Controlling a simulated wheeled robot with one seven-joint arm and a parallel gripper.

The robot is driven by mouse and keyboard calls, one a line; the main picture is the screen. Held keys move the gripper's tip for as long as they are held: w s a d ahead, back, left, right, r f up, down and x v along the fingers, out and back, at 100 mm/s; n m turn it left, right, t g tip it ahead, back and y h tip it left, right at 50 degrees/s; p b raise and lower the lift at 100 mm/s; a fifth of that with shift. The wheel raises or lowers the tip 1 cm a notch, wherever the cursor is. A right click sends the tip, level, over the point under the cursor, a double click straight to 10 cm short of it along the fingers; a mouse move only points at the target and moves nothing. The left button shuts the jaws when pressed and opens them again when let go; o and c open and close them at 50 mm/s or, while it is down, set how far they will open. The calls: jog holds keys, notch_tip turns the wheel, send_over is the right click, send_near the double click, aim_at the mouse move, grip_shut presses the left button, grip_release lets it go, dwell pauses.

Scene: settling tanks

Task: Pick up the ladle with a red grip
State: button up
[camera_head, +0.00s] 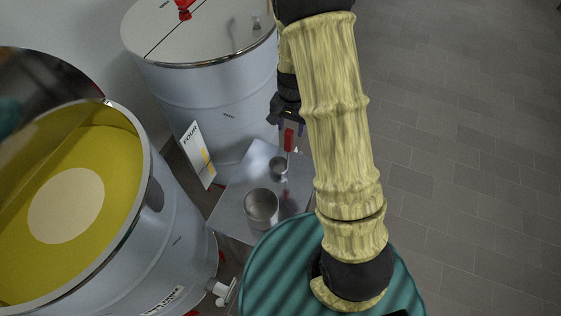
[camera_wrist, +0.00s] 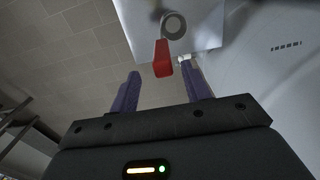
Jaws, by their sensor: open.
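The ladle's red grip (camera_head: 288,139) points up toward my gripper in the head view, above a small metal cup (camera_head: 279,164) that seems to be the ladle's bowl. In the wrist view the red grip (camera_wrist: 162,58) lies ahead, between the lines of the two purple fingers, with its near end about level with the fingertips. The round grey bowl (camera_wrist: 173,27) shows beyond it. My gripper (camera_wrist: 160,71) is open and empty; it also shows in the head view (camera_head: 290,126), partly behind my arm. Contact with the grip cannot be told.
A metal stand (camera_head: 232,206) bears the ladle and a larger metal pot (camera_head: 261,209). A closed steel tank (camera_head: 205,100) stands behind it, with a sign (camera_head: 198,155) reading FOUR. An open tank with yellow contents (camera_head: 75,205) is at left. Tiled floor (camera_head: 460,150) at right is clear.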

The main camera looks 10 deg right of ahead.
jog(key=shift+f, duration=0.15)
jog(key=shift+a+f+p, duration=0.15)
jog(key=shift+f+p, duration=0.5)
jog(key=shift+p, duration=0.05)
jog(key=shift+a+f+p, duration=0.1)
jog(key=shift+f+p, duration=0.55)
jog(key=shift+f, duration=1.15)
jog(key=shift+w, duration=0.15)
jog(key=shift+c, duration=0.2)
jog(key=shift+s, duration=0.2)
jog(key=c, duration=0.7)
grip_shut()
